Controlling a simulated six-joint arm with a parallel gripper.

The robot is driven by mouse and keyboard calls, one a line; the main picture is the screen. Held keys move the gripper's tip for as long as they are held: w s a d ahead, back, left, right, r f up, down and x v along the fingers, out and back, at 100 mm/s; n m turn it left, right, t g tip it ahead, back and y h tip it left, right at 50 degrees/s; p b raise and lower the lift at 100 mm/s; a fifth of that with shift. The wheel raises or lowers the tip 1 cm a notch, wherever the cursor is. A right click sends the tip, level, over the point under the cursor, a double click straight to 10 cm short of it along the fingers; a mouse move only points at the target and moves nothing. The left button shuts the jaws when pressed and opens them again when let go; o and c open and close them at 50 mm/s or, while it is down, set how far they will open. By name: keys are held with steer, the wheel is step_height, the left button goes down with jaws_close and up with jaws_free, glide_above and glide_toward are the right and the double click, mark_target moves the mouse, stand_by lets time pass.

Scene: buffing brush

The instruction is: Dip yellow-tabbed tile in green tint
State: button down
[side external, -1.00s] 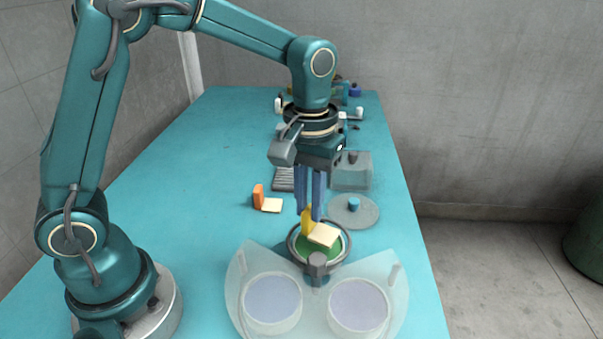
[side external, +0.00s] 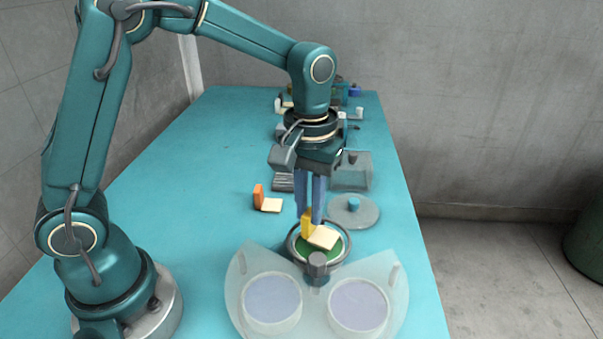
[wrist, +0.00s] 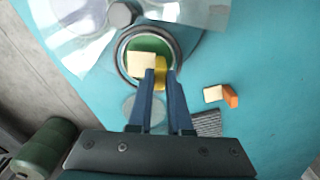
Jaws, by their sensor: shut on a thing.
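My gripper (side external: 311,213) is shut on the yellow tab (side external: 306,224) of the cream tile (side external: 324,238). The tile lies roughly flat at the green tint (side external: 304,246), inside the dark-rimmed round dish (side external: 346,250). I cannot tell whether its underside touches the tint. In the wrist view the tile (wrist: 141,64) covers part of the green (wrist: 150,45), and the yellow tab (wrist: 160,73) sits between the blue fingertips (wrist: 160,77).
An orange-tabbed cream tile (side external: 271,205) stands on the table to the left. A clear plate with two pale lavender round wells (side external: 272,299) lies in front of the dish. A round lid with a blue knob (side external: 369,213) and a clear box (side external: 351,172) are behind.

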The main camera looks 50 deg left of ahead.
steer(key=shift+f, duration=1.35)
steer(key=shift+f, duration=0.25)
stand_by(2.3)
steer(key=shift+r, duration=1.85)
stand_by(0.5)
steer(key=shift+r, duration=2)
